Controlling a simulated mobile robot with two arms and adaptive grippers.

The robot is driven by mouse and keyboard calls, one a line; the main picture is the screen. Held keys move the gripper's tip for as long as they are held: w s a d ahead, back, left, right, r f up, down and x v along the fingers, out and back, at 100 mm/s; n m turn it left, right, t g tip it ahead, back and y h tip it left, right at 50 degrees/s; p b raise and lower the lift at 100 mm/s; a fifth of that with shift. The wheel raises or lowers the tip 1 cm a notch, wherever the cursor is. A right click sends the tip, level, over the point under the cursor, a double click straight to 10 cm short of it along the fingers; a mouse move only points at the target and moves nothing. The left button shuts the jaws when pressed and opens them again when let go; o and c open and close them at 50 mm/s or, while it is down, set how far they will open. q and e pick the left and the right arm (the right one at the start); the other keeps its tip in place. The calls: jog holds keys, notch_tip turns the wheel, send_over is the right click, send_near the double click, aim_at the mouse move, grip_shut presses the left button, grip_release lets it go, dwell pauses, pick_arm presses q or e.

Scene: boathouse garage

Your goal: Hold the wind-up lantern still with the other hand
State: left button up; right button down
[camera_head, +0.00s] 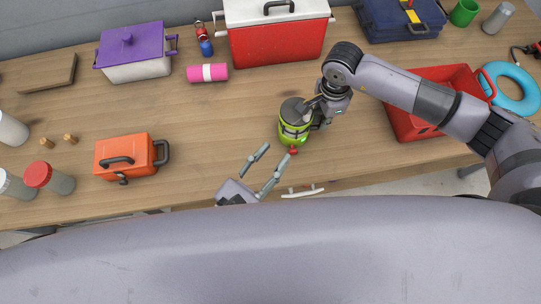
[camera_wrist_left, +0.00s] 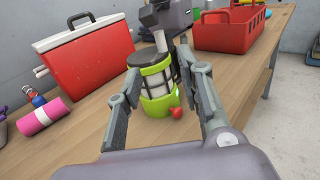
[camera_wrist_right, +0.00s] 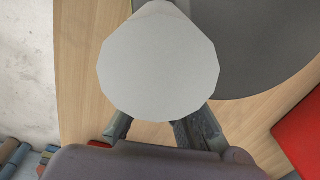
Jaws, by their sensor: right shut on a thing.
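The wind-up lantern (camera_head: 293,133) is lime green with a dark grey top and a red knob at its front. It stands upright near the table's front edge. My left gripper (camera_head: 274,153) is open and empty, just in front of the lantern. In the left wrist view the lantern (camera_wrist_left: 158,102) shows beyond and between the open fingers. My right gripper (camera_head: 318,106) is at the lantern's upper right. In the right wrist view it is shut on a pale round knob (camera_wrist_right: 158,65), seemingly the lantern's crank knob, which hides the fingertips.
An orange case (camera_head: 126,156) is to the left and a red basket (camera_head: 412,127) to the right. Jars (camera_head: 60,182) stand at far left.

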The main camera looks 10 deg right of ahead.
pick_arm(q)
jog(key=shift+c, duration=0.2)
jog(key=shift+d+f, duration=0.1)
jog(key=shift+c, duration=0.8)
jog(key=d+f+y, duration=0.1)
jog(key=d+f+n+y, duration=0.1)
jog(key=d+f, duration=0.1)
jog(key=shift+s+d+f+g, duration=0.15)
jog(key=shift+d+f+g, duration=0.15)
jog(key=shift+c, duration=0.4)
jog(key=n+t+y, duration=0.3)
jog(key=t+y, duration=0.1)
send_near(307, 116)
jog(key=x, duration=0.9)
jog(key=shift+w, duration=0.2)
jog(key=shift+c, duration=0.4)
grip_shut()
jog(key=shift+n, duration=0.3)
